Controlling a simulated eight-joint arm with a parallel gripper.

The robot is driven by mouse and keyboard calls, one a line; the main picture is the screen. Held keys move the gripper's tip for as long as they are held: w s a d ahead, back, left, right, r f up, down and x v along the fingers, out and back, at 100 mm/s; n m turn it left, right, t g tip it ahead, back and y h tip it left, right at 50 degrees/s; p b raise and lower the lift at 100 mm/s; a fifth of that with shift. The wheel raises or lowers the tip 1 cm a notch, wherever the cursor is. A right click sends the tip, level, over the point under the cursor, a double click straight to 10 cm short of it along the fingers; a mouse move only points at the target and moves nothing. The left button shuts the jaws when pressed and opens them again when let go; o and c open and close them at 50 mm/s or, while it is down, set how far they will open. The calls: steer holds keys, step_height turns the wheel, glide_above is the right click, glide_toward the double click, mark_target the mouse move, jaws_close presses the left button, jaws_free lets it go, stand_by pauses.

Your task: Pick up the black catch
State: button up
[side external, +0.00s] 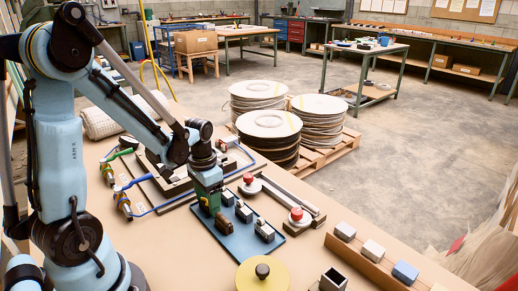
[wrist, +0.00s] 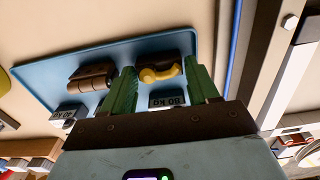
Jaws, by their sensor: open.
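A black catch with a yellow curved lever (wrist: 163,61) lies on the blue board (wrist: 60,72) in the wrist view. My gripper (wrist: 162,68) is open, its two green fingers on either side of this catch. I cannot tell whether the fingers touch it. A dark brown catch (wrist: 92,76) lies to the left, outside the fingers. In the side view my gripper (side external: 209,203) is low over the back left part of the blue board (side external: 238,240); the fingers and arm hide the black catch there.
Small grey labelled blocks (side external: 264,230) stand on the board. Two red-topped buttons (side external: 296,215) and a grey rail are right of it. A yellow disc with a black knob (side external: 263,273) is in front. A wooden rack of blocks (side external: 373,250) stands at front right.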

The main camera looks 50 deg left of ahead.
steer(key=shift+f, duration=0.3)
steer(key=c, duration=0.6)
steer(key=shift+r, duration=0.1)
steer(key=shift+c, duration=0.2)
